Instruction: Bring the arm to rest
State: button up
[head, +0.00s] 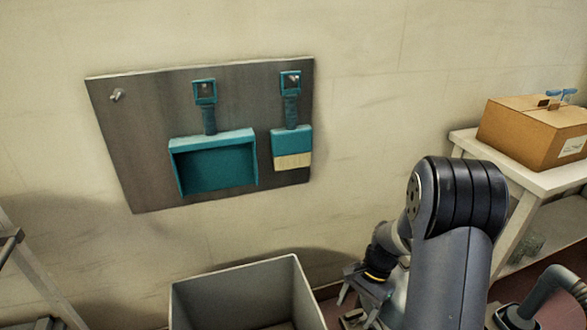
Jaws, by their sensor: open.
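My gripper (358,303) is low in the head view, right of the grey bin and partly hidden behind my own arm. Its jaws point downward and stand apart. I see nothing between them. My arm (450,260) rises from the bottom edge at the right, with a dark ribbed joint on top, and bends down and left to the gripper. A yellow ring shows at the wrist.
A grey wall board (140,150) holds a teal dustpan (215,140) and a teal brush (290,140) on pegs; its left peg (117,95) is bare. An open grey bin (225,290) stands below. A cardboard box (530,130) sits on a white shelf (540,180) at right.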

jog(key=m+b, duration=0.1)
jog(key=m+t+b, duration=0.1)
jog(key=m+b, duration=0.1)
jog(key=m, duration=0.1)
jog(key=shift+s+d+f+t+y, duration=0.1)
jog(key=shift+f+t+y, duration=0.2)
jog(key=shift+y, duration=0.1)
jog(key=shift+w+d+r+m+p, duration=0.1)
jog(key=shift+d+r+p, duration=0.1)
jog(key=shift+r, duration=0.35)
jog(key=shift+w+d+r+m+p, duration=0.15)
jog(key=shift+r+p, duration=0.1)
jog(key=shift+r, duration=0.35)
jog(key=shift+s+d+r+m+p, duration=0.1)
jog(key=shift+d+r+p, duration=0.1)
jog(key=shift+r, duration=0.35)
